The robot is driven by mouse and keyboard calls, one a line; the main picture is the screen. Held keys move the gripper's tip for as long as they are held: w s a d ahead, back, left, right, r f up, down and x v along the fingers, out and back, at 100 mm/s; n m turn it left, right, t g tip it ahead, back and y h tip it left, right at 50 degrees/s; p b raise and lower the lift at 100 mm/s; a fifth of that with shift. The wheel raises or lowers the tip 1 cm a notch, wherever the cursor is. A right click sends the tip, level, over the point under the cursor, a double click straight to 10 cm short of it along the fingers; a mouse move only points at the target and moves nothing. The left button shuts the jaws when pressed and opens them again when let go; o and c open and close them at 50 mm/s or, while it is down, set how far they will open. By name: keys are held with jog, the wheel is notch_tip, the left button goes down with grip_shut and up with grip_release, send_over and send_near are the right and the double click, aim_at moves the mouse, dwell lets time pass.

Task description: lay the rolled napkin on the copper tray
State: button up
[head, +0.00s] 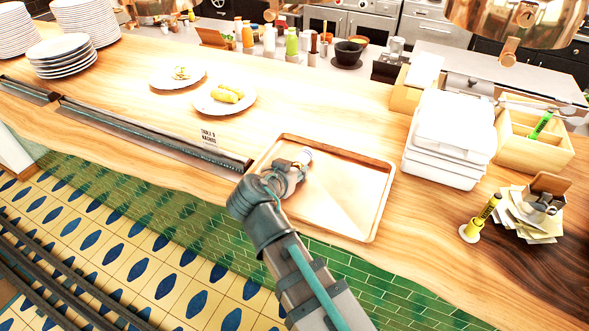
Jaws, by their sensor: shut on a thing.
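The copper tray (345,205) lies flat on the wooden counter in the middle of the head view. My gripper (303,160) is over the tray's upper left part, with my arm reaching in from the bottom. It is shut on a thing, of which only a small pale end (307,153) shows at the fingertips. This looks like the rolled napkin, but the fingers hide most of it. I cannot tell whether it touches the tray. The right and lower parts of the tray are bare.
White stacked containers (450,140) stand right of the tray, beside a wooden box (535,150). A small sign (208,138) and a plate with yellow rolls (224,98) are to the left. A yellow marker (480,218) stands at right. Copper lamps (520,20) hang at top right.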

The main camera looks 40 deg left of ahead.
jog(key=shift+f, duration=0.2)
jog(key=o, duration=1)
jog(key=shift+r, duration=0.1)
jog(key=shift+r, duration=0.2)
jog(key=shift+s+d, duration=0.1)
jog(key=shift+s, duration=0.25)
jog(key=b+v, duration=0.2)
jog(key=v, duration=0.9)
jog(key=shift+s+r, duration=0.15)
